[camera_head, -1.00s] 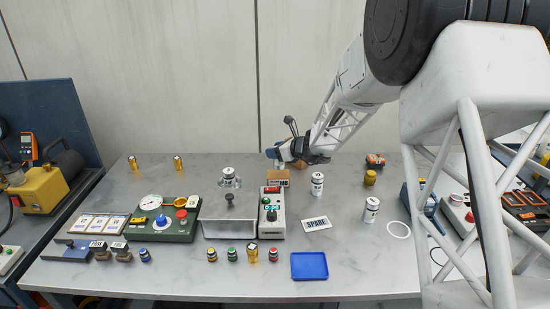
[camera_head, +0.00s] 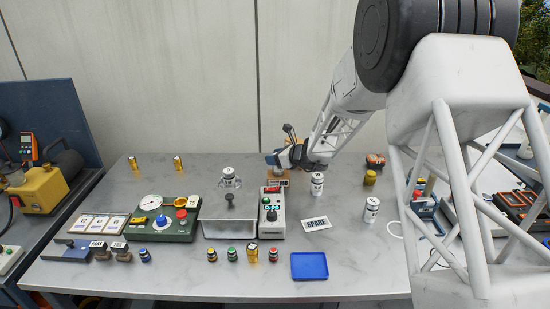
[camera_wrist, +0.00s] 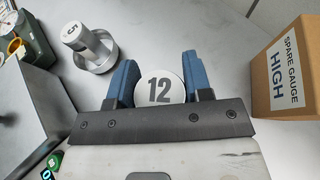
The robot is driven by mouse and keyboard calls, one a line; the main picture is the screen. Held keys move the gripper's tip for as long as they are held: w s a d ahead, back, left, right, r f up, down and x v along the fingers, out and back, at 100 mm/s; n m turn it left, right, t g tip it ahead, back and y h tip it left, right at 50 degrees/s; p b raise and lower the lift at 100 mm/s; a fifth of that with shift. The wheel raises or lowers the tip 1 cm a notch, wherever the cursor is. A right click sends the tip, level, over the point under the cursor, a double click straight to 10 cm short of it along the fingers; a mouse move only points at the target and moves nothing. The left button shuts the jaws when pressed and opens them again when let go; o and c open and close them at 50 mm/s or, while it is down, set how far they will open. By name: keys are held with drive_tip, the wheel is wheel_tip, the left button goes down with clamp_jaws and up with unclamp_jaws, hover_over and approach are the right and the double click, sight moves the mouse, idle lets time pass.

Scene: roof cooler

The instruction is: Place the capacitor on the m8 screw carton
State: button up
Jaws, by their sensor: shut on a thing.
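My gripper (camera_head: 273,159) is over the back middle of the table. In the wrist view my gripper (camera_wrist: 160,62) has its two blue fingers on either side of a round white-topped thing marked 12 (camera_wrist: 160,88), seemingly the capacitor, and is shut on it. Its lower part is hidden. A brown carton reading SPARE GAUGE HIGH (camera_wrist: 290,75) stands to the right in the wrist view. A small brown carton (camera_head: 281,181) shows just below my gripper in the head view; its label is too small to read. I cannot make out an m8 screw carton.
A white cylinder (camera_head: 228,172) stands in a metal cup left of my gripper. Two more white cylinders (camera_head: 317,184) (camera_head: 371,209) stand to the right. A grey control box (camera_head: 271,215), a SPARE sign (camera_head: 317,223) and a blue tray (camera_head: 309,266) are nearer the front.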

drive_tip(key=shift+f, duration=0.15)
drive_tip(key=o, duration=1)
drive_tip(key=shift+c, duration=0.2)
drive_tip(key=shift+s+d+r, duration=0.2)
drive_tip(key=shift+d+r, duration=0.15)
drive_tip(key=shift+r, duration=0.05)
drive_tip(key=v, duration=1.1)
drive_tip(key=shift+s, duration=0.15)
